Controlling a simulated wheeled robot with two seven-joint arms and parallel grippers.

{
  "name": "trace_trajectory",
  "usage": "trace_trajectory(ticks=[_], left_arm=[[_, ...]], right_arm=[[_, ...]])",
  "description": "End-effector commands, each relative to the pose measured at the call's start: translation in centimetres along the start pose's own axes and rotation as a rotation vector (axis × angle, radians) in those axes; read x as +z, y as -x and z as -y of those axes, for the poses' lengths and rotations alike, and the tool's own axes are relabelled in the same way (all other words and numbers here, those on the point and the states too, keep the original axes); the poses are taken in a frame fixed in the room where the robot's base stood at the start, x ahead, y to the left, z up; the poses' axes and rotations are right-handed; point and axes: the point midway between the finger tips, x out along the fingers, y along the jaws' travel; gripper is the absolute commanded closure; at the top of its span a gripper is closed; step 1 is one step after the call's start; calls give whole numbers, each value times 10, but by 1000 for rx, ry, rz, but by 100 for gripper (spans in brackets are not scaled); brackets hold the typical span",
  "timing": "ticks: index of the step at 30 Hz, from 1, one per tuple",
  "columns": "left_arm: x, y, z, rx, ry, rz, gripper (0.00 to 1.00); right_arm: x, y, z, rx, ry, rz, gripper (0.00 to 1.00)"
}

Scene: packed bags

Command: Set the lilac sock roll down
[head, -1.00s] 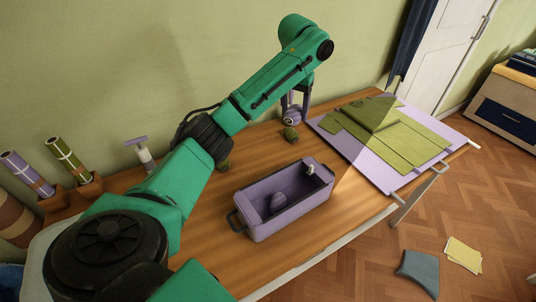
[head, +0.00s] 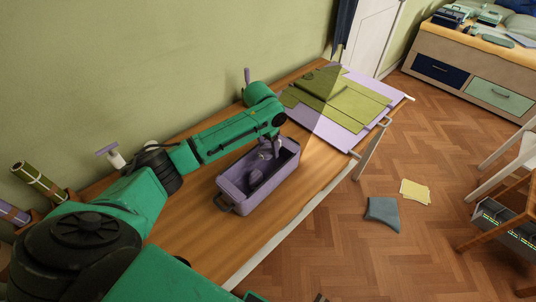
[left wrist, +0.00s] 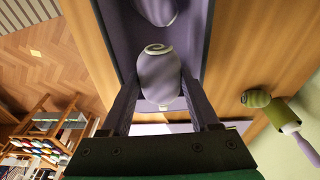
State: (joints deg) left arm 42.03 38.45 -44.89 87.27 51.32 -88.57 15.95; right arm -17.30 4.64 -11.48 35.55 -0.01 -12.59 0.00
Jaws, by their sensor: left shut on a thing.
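My left gripper (head: 268,148) is at the lilac open-topped bag (head: 262,204), over its far half in the head view. In the left wrist view the left gripper (left wrist: 160,98) is shut on the lilac sock roll (left wrist: 158,75), which has a spiral end. The bag's inner wall (left wrist: 109,38) shows around it there. I cannot tell whether the held roll touches the bag's floor. A second lilac roll (left wrist: 156,9) lies in the bag, and it also shows in the head view (head: 255,176). My right gripper is out of view.
An olive sock roll (left wrist: 256,98) and a lint-roller-like tool (left wrist: 283,115) are beside the bag. Flat olive and lilac pieces (head: 340,98) cover the table's far end. Bare wooden table (head: 185,222) lies left of the bag. A blue-grey cloth (head: 382,214) lies on the floor.

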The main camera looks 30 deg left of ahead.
Motion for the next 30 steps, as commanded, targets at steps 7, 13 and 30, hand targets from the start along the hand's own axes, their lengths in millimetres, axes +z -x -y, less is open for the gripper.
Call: trace_trajectory(ticks=[7, 13, 30], left_arm=[[7, -40, 0, 0, 2, 3, 93], [7, -46, 0, -1, 0, -1, 93], [8, -54, 0, -1, 1, 1, 8]], right_arm=[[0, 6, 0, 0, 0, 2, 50], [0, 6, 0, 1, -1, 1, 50], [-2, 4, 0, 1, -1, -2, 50]])
